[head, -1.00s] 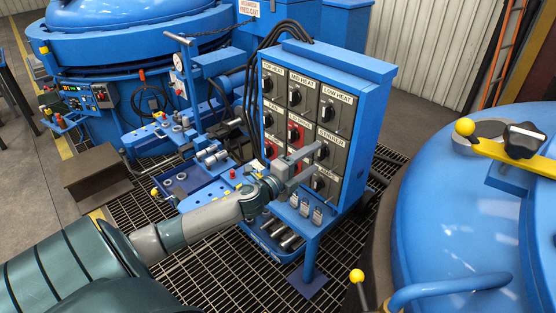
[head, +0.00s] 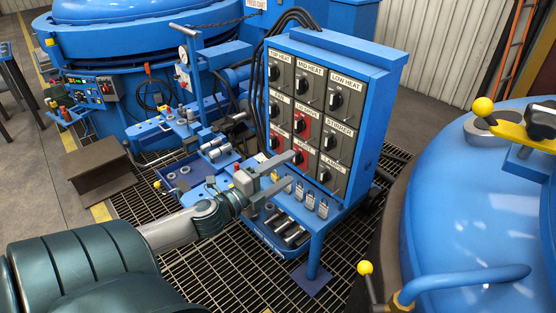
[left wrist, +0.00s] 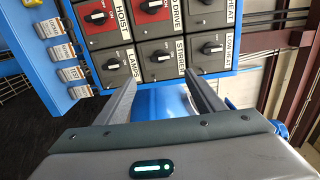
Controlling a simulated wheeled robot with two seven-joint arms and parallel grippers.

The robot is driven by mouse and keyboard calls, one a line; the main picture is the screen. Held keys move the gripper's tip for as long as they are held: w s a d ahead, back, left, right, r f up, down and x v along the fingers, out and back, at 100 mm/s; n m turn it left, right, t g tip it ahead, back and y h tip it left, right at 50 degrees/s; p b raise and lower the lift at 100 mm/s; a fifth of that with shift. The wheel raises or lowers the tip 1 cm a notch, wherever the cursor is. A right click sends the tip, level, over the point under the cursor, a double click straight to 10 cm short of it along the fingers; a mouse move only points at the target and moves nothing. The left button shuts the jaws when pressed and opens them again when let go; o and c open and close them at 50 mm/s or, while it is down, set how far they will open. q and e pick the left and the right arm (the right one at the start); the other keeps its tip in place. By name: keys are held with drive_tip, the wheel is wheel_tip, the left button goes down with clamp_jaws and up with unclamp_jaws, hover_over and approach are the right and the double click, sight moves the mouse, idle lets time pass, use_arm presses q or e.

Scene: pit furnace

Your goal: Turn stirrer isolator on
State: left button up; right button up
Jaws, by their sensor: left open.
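The stirrer isolator (head: 331,144) is a black rotary handle on a dark grey plate, in the right column, middle row of the panel. In the left wrist view the stirrer isolator (left wrist: 160,55) shows ahead, between the fingertips in the picture, its handle lying across like the lamps and low-heat handles. My left gripper (head: 291,171) is open and empty in front of the lower panel, below and left of the stirrer handle. In the left wrist view the left gripper (left wrist: 161,77) stands apart from the panel. My right gripper is not seen.
The lamps isolator (head: 326,172) is directly below the stirrer one. Hanging padlock-like tags (head: 310,199) line a ledge below the panel. A blue domed vessel (head: 470,220) with a yellow-knobbed lever stands close on the right. Grating floor (head: 235,285) is open in front.

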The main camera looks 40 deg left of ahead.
use_arm(q)
drive_tip(key=shift+s+a, duration=0.1)
drive_tip(key=shift+s, duration=0.9)
drive_tip(key=s+a+f+n+g+y, duration=0.1)
drive_tip(key=s+a+f+n+g, duration=0.15)
drive_tip(key=f, duration=0.85)
drive_tip(key=s+a+f+n+g+y, duration=0.2)
drive_tip(key=a+f+n, duration=0.1)
drive_tip(key=f, duration=0.8)
drive_tip(key=s+a+f+n+g+y, duration=0.1)
drive_tip(key=s+a+f+n+g, duration=0.15)
drive_tip(key=f, duration=0.95)
drive_tip(key=s+d+f+n+g, duration=0.2)
drive_tip(key=s+d+f, duration=0.1)
drive_tip(key=s+f, duration=0.55)
drive_tip(key=s+d+f+n+g, duration=0.25)
drive_tip(key=s+f, duration=0.25)
drive_tip(key=f, duration=0.7)
drive_tip(key=s+d+f+n+g+h, duration=0.1)
drive_tip(key=s+d+f+n+g, duration=0.1)
drive_tip(key=s+d+f, duration=0.6)
drive_tip(key=s+d+f+n+g+h, duration=0.1)
drive_tip(key=s+d+f+n+g, duration=0.1)
drive_tip(key=s+d+f, duration=0.5)
drive_tip(key=s+d+g, duration=0.1)
drive_tip(key=s+d, duration=0.4)
drive_tip(key=s, duration=0.4)
drive_tip(key=shift+d+f, duration=0.25)
drive_tip(key=shift+f, duration=0.15)
drive_tip(key=shift+g, duration=0.25)
